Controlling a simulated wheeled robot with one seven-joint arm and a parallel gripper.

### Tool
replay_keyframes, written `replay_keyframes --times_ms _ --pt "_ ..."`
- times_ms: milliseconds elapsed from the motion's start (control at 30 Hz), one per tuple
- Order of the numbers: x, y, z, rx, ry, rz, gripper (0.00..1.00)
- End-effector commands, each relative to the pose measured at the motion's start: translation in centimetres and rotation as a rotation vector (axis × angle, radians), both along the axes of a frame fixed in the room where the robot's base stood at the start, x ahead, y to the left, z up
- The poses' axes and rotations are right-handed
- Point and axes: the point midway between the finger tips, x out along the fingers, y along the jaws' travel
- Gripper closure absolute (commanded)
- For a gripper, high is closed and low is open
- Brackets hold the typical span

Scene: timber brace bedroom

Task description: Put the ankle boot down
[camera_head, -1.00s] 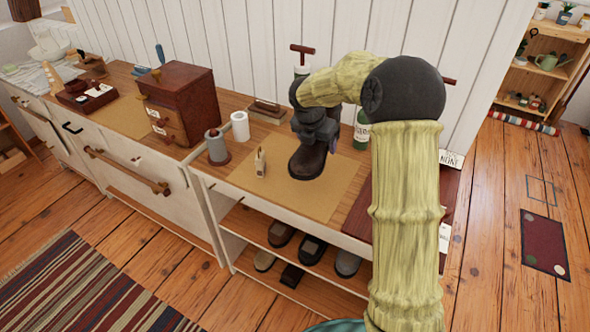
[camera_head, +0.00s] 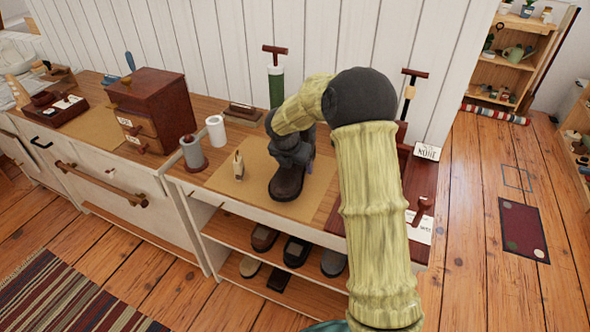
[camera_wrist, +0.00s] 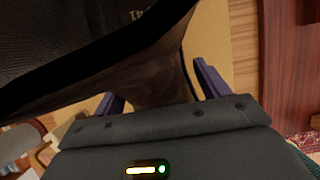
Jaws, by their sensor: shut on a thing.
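The dark ankle boot (camera_head: 287,184) is upright over the tan mat (camera_head: 232,190) on the wooden bench top, its toe pointing toward the front. I cannot tell for sure whether its sole touches the mat. My gripper (camera_head: 293,150) is at the boot's upper part, shut on it, and my arm hides part of its back. In the wrist view the boot (camera_wrist: 150,80) fills the upper left, between the blue fingers of my gripper (camera_wrist: 160,88).
A small pale brush-like item (camera_head: 238,166) stands left of the boot. A grey spool (camera_head: 193,152), a white roll (camera_head: 216,131) and a brown drawer box (camera_head: 152,108) stand further left. A dark red board (camera_head: 395,215) lies to the right. Several shoes (camera_head: 297,250) sit on the shelf below.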

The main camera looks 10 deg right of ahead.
Motion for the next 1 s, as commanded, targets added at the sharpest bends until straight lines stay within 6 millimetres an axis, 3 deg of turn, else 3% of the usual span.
replay_keyframes --times_ms 133,500,533,600,1000 --pt "0.1 0.0 -1.8 -0.001 -0.002 0.001 0.73" --pt "0.1 -0.3 -2.1 0.0 -0.003 -0.004 0.73" --pt "0.0 -0.3 -2.2 0.0 0.0 -0.004 0.2" --pt "0.0 -0.3 -2.2 0.0 0.0 -0.004 0.06" --pt "-0.1 -0.1 -1.6 0.0 -0.002 -0.003 0.03"
